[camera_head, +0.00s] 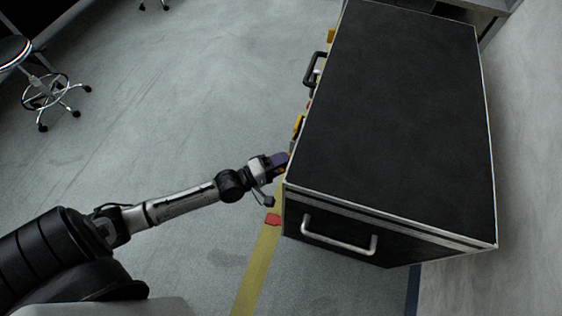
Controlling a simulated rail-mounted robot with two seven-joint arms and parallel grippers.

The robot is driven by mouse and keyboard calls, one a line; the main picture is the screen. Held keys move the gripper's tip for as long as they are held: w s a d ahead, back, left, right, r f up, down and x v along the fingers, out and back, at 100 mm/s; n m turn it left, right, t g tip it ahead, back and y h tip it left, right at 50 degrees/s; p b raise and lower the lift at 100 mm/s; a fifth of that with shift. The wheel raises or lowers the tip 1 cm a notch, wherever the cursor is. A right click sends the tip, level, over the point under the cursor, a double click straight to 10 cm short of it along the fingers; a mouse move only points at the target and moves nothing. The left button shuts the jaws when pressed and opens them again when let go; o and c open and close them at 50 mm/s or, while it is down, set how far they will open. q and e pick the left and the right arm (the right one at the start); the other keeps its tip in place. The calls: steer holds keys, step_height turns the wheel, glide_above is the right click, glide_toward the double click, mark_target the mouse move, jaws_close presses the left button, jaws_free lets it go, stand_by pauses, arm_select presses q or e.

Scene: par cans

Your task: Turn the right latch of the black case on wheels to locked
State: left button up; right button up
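The black case (395,105) fills the right half of the head view, with a flat black lid and metal edges. Its left side carries a dark handle (313,69) and small yellow parts (298,125), seen very obliquely. I cannot make out the right latch or its position. My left gripper (284,160) is at the near end of that left side, very close to the case. Its purple-tipped fingers are small and partly merge with the case edge, so contact and opening cannot be told. My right gripper is not in view.
A silver handle (340,238) is on the case's near end. A yellow floor line (256,270) and a red patch (273,219) lie beside the case. A wheeled stool (45,90) stands at the upper left. The floor between is clear. A wall is at right.

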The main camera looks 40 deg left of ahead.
arm_select(q)
jaws_close()
